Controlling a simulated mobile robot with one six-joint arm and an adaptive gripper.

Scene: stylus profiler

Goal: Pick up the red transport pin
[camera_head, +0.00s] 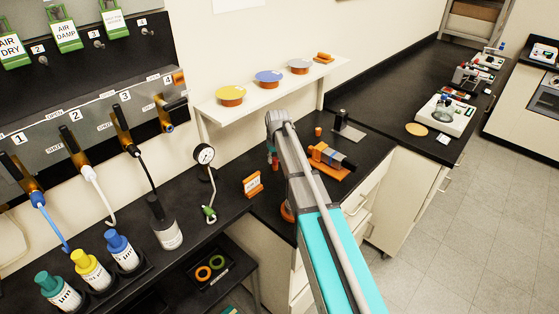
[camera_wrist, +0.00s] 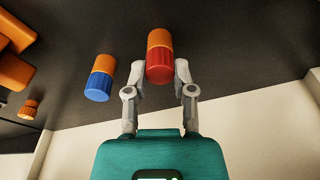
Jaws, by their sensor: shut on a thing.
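The red transport pin (camera_wrist: 159,66), a short cylinder with a red end and an orange end, sits between the two fingers of my gripper (camera_wrist: 161,78) in the wrist view. My gripper is shut on it. In the head view a small red part of the pin (camera_head: 275,162) shows beside my arm's end, over the black counter, and my arm hides most of that spot. I cannot tell whether the pin touches a surface.
A similar blue and orange cylinder (camera_wrist: 100,78) is just left of the pin in the wrist view. In the head view an orange and grey device (camera_head: 330,158) lies right of my arm, an orange sign (camera_head: 252,184) stands left, and a shelf (camera_head: 275,95) hangs behind.

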